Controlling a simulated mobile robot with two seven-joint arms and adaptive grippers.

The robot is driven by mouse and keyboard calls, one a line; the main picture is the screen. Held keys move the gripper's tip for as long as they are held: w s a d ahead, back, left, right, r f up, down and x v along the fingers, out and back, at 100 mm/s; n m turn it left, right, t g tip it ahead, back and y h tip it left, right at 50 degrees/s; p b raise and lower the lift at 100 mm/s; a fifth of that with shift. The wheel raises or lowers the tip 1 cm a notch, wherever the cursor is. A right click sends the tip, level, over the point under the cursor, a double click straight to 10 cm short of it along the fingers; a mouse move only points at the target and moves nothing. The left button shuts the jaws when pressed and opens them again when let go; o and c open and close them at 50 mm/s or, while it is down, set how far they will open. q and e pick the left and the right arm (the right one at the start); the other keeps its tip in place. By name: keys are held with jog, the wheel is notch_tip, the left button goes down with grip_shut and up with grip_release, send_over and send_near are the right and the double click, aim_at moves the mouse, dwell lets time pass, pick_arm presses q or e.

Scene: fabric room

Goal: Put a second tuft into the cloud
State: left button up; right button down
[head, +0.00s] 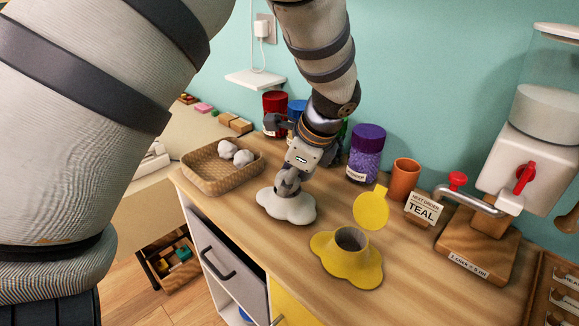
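A white cloud-shaped piece (284,208) lies on the wooden counter. My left gripper (287,187) points down onto its top, with the fingertips at or in its middle. The fingers are small and dark here, so whether they hold a tuft is unclear. The wicker basket (206,180) at the left holds a white tuft (228,148) and another white tuft (243,158). A yellow cloud-shaped piece (345,272) with a round opening sits to the right of the white one, and a yellow round flap (371,210) stands raised behind the opening. My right gripper is out of view.
Behind the gripper stand a red jar (275,104), a blue jar (297,107) and a purple jar (366,150). An orange cup (404,178), a TEAL sign (421,208) and a dispenser (530,150) with red taps stand right. A tray (548,290) sits at the right edge.

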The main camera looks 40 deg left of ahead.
pick_arm(q)
jog(key=shift+f, duration=0.15)
jog(key=o, duration=0.7)
jog(key=v, duration=1.2)
